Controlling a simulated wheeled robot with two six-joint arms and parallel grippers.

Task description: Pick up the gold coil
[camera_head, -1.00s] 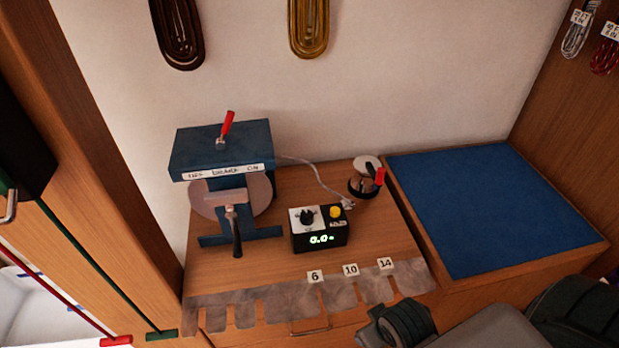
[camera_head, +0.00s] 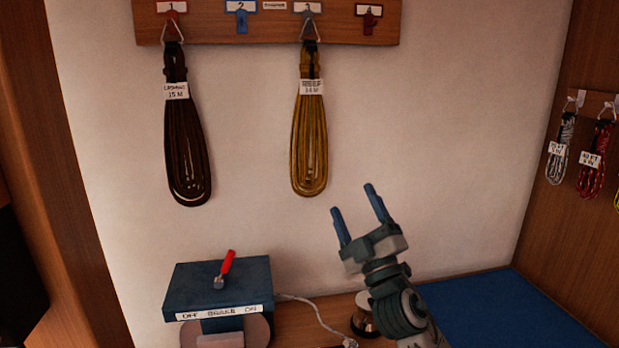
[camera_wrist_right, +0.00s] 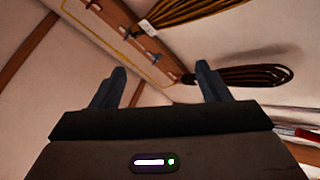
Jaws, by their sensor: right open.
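The gold coil (camera_head: 309,150) hangs against the back wall from a hook on the wooden board, with a white label near its top. It also shows at the top of the right wrist view (camera_wrist_right: 185,16). My right gripper (camera_head: 358,213) is open and empty, below and to the right of the gold coil and apart from it, its two blue fingers pointing up. The fingers also show in the right wrist view (camera_wrist_right: 162,85). My left gripper is not in view.
A dark brown coil (camera_head: 187,145) hangs left of the gold one. The hook board (camera_head: 270,27) carries numbered hooks. A blue brake box (camera_head: 218,288) with a red lever stands below. Grey and red coils (camera_head: 594,160) hang on the right wall. A blue mat (camera_head: 500,315) lies lower right.

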